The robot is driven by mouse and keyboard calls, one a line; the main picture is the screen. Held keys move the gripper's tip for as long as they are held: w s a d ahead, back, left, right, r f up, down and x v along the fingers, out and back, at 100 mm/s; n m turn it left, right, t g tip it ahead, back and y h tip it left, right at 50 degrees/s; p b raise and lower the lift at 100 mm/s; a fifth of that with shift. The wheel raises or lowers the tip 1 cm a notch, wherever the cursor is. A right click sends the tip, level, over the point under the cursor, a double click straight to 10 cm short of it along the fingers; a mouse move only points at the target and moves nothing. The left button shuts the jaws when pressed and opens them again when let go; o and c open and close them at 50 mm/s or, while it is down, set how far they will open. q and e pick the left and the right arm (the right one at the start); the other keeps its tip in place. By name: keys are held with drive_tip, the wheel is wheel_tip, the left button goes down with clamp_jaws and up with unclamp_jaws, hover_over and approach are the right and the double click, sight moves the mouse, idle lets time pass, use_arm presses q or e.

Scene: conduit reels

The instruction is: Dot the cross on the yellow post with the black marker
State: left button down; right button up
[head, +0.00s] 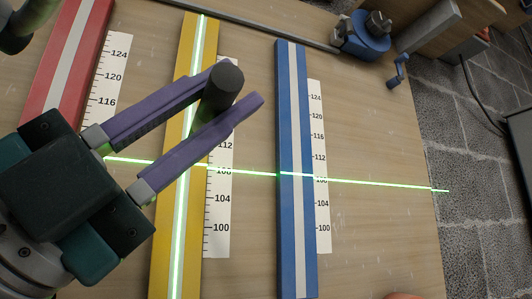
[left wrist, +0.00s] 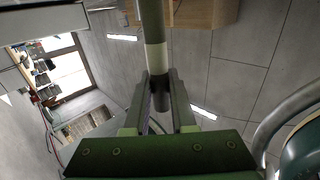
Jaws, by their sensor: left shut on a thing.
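The yellow post (head: 165,235) runs up the picture in the head view, with a bright green line along it. A second green line crosses it; the crossing is at or behind the edge of my lower finger and I cannot see it clearly. My left gripper (head: 240,90) is over the post, its two purple fingers shut on the black marker (head: 223,84). The marker's dark round end faces the head camera. In the left wrist view the marker (left wrist: 156,58) stands between the fingers, with a pale band above a dark part. Its writing tip is not clear.
A red post (head: 43,95) stands left and a blue post (head: 290,215) right, each beside a white number scale. The green cross line (head: 370,184) runs on over the board (head: 380,240). A blue clamp-like device (head: 362,40) is at the top right.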

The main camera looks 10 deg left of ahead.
sight(195, 127)
use_arm(q)
drive_tip(key=w+a, duration=0.2)
drive_tip(key=w, duration=0.1)
drive_tip(key=shift+w+a+b, duration=0.1)
drive_tip(key=shift+a+b, duration=0.05)
drive_tip(key=shift+b, duration=0.25)
drive_tip(key=shift+w+a, duration=0.55)
drive_tip(key=shift+w, duration=0.15)
drive_tip(key=shift+w+a, duration=0.2)
drive_tip(key=shift+w, duration=0.1)
idle(1.6)
drive_tip(key=shift+s+d+p, duration=0.15)
drive_tip(key=shift+s+d, duration=0.25)
drive_tip(key=shift+s, duration=0.2)
drive_tip(key=shift+s+d+p, duration=0.15)
drive_tip(key=shift+s+d, duration=0.2)
drive_tip(key=shift+s, duration=0.2)
drive_tip(key=shift+s+d+p, duration=0.3)
drive_tip(key=shift+s+d, duration=0.45)
drive_tip(key=shift+s, duration=0.35)
drive_tip(key=shift+s+d+p, duration=0.25)
drive_tip(key=shift+s+d, duration=0.5)
drive_tip(key=shift+s, duration=0.3)
